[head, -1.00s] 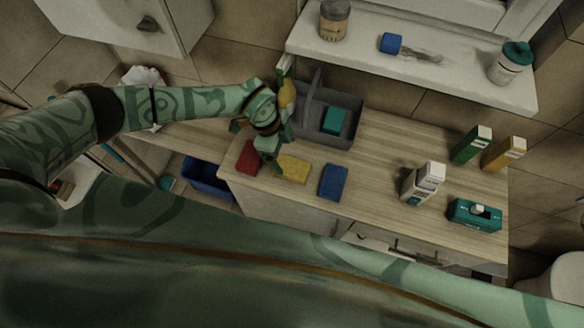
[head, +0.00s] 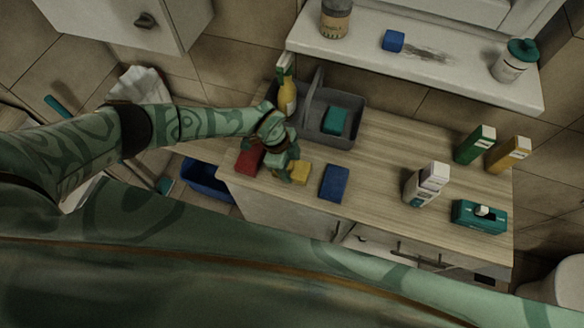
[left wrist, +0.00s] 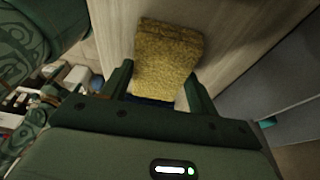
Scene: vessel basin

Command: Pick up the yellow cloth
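The yellow cloth (head: 301,172) lies on the wooden counter between a red cloth (head: 249,157) and a blue cloth (head: 334,183). My left gripper (head: 288,170) is down at the yellow cloth and hides its left part in the head view. In the left wrist view the yellow cloth (left wrist: 168,58) shows between and beyond the two fingers of my left gripper (left wrist: 158,78). The fingers are spread wide, one near each side of the cloth. Whether they touch it is not clear. My right gripper is not in view.
A grey caddy (head: 352,143) with a teal sponge (head: 335,120) and a yellow bottle (head: 288,98) stands behind the cloths. A white bottle (head: 425,185), a teal box (head: 480,216) and two cartons stand at right. A blue bin (head: 205,180) is below the counter's left end.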

